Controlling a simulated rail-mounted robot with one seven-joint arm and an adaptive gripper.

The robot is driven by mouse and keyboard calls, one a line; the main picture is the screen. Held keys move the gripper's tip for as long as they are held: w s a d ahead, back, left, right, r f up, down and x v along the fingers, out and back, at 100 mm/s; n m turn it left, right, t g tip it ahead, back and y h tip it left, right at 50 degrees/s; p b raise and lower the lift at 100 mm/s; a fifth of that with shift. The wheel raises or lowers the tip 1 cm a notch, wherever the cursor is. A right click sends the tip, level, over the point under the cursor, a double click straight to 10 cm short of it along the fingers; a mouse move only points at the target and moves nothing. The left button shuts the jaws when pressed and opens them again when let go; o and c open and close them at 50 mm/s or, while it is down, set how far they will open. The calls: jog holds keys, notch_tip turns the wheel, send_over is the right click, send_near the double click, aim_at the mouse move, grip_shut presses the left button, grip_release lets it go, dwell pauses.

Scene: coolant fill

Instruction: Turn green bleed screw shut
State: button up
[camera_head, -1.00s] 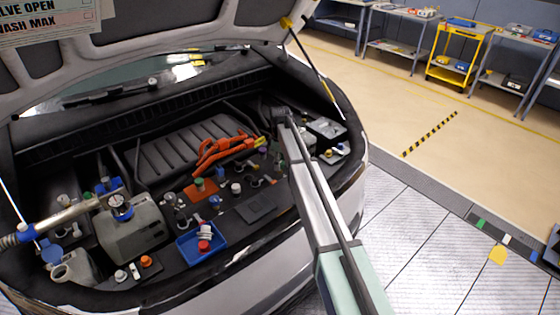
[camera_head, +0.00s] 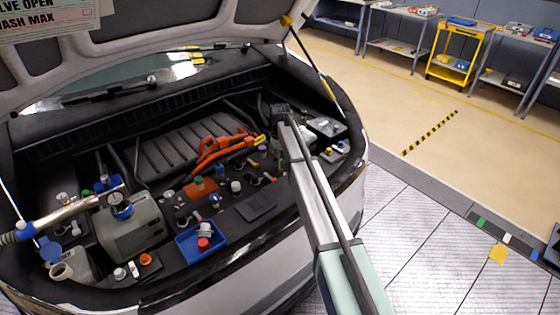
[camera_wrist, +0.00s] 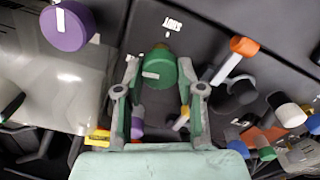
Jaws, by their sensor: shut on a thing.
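The green bleed screw (camera_wrist: 160,72) is a round green knob with a white line on its face, in the wrist view. The line points left in that picture. A white "SHUT" label (camera_wrist: 172,24) reads upside down on the dark panel just above the knob, with a small white mark under it. My gripper (camera_wrist: 158,76) has one finger on each side of the knob and is shut on it. In the head view my arm (camera_head: 310,185) reaches into the engine bay from the front, and the screw there is largely hidden by it.
A purple cap (camera_wrist: 67,26) and an orange-ended fitting (camera_wrist: 243,46) flank the screw. Several coloured caps sit at the right of the wrist view.

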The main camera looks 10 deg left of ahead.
jog(key=m+b, duration=0.2)
jog(key=m, duration=0.3)
jog(key=shift+f, duration=0.15)
jog(key=m+b, duration=0.1)
jog(key=m, duration=0.3)
jog(key=shift+m, duration=0.3)
jog(key=m+b, duration=0.1)
jog(key=m, duration=0.4)
jog(key=shift+m+b, duration=0.55)
jog(key=shift+m, duration=1.95)
jog(key=o, duration=1.1)
jog(key=shift+o, duration=0.2)
